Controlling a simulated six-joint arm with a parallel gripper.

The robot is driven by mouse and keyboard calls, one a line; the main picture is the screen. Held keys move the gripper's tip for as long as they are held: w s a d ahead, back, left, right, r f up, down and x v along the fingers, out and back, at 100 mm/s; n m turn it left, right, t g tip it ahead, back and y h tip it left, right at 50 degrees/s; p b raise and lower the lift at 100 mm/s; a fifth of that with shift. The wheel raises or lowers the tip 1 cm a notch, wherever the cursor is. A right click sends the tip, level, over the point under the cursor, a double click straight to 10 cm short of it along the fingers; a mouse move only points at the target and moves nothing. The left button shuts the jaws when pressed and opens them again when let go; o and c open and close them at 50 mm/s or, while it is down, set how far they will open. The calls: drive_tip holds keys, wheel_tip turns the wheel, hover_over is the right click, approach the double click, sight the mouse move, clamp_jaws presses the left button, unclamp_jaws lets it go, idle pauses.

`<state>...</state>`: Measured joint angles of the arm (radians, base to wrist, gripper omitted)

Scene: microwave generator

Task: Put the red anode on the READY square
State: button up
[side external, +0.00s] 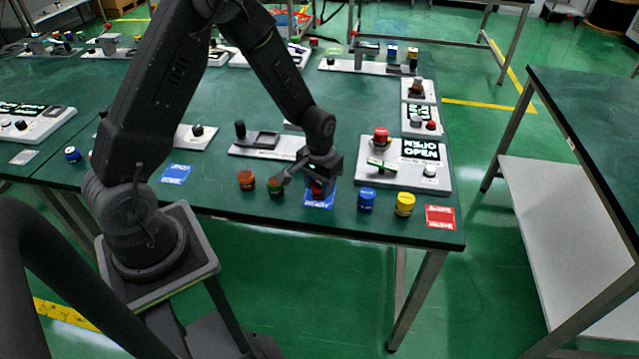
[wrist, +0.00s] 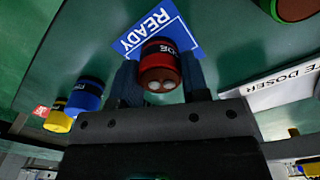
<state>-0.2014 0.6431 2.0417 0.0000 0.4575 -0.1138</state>
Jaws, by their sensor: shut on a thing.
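The red anode (wrist: 158,62) is a short red cylinder with a black lettered band. In the wrist view it sits between the two fingers of my gripper (wrist: 160,82), which is shut on it. The blue READY square (wrist: 145,29) shows directly behind the anode, its white lettering partly uncovered. In the side view my gripper (side external: 317,185) points down over the READY square (side external: 319,200) near the table's front edge, and the anode is mostly hidden by the fingers. The anode is at or just above the square; I cannot tell whether it touches.
A blue cylinder (side external: 366,200) and a yellow one (side external: 404,204) stand right of the square, then a red square (side external: 440,217). Orange (side external: 246,180) and dark green-red (side external: 276,186) cylinders stand left. A white OPEN panel (side external: 420,172) with a red knob lies behind right.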

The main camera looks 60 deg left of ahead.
sight(319, 184)
drive_tip(key=shift+f, duration=0.1)
drive_tip(key=o, duration=1.1)
drive_tip(key=shift+o, duration=0.2)
wheel_tip(319, 184, up, 12)
drive_tip(key=s+d+r+m+t, duration=0.1)
drive_tip(key=s+d+r, duration=0.3)
drive_tip(key=s+r, duration=0.4)
drive_tip(key=s+d+r+m+t, duration=0.2)
drive_tip(key=s+d+r+t, duration=0.1)
drive_tip(key=s+r, duration=0.5)
drive_tip(key=shift+s+d+m+t, duration=0.3)
drive_tip(key=shift+s+d+t, duration=0.1)
drive_tip(key=shift+s+t, duration=0.5)
drive_tip(key=shift+s+r, duration=0.1)
